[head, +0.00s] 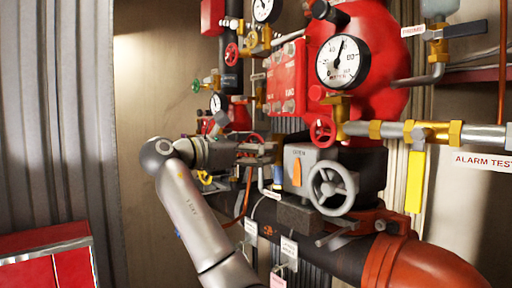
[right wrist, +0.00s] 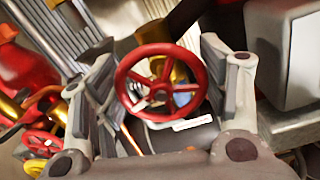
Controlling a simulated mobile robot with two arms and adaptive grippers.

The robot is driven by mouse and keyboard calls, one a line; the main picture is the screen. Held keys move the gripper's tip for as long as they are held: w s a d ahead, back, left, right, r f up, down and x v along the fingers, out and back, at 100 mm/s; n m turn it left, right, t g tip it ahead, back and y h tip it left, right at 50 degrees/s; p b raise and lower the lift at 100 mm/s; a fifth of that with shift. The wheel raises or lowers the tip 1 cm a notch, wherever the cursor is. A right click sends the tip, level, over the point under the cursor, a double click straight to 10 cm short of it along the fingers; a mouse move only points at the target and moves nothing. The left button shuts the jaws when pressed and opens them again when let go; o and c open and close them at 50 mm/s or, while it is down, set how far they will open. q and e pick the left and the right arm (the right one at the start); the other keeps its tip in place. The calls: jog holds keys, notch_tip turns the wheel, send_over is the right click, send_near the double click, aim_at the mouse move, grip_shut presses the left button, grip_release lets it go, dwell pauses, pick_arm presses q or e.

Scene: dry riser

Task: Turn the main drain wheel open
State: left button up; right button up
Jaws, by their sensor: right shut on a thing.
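A red handwheel with spokes (right wrist: 160,52) fills the middle of the right wrist view, between the two fingers of my right gripper (right wrist: 160,85). The fingers close on opposite sides of its rim. No readable label shows which valve it belongs to. In the head view my right gripper (head: 262,152) reaches in from the left of the grey box, and the wheel's red rim (head: 250,138) shows only partly behind the fingers. A white tag (right wrist: 193,123) hangs just below the wheel. My left gripper is not in view.
A grey box (head: 299,160) with a grey handwheel (head: 332,188) stands right of the gripper. Another red handwheel (head: 322,132) is above it. A large gauge (head: 342,61) and brass-fitted pipe (head: 400,130) are higher. An orange-red pipe (head: 420,266) runs lower right. A red cabinet (head: 45,262) stands lower left.

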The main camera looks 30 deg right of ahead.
jog(key=shift+f, duration=0.2)
dwell(0.4)
jog(key=o, duration=1)
jog(key=shift+o, duration=0.2)
jog(key=shift+r, duration=0.1)
jog(key=shift+a, duration=0.15)
jog(key=a, duration=1.1)
jog(key=shift+s+a, duration=0.35)
jog(key=shift+s, duration=0.1)
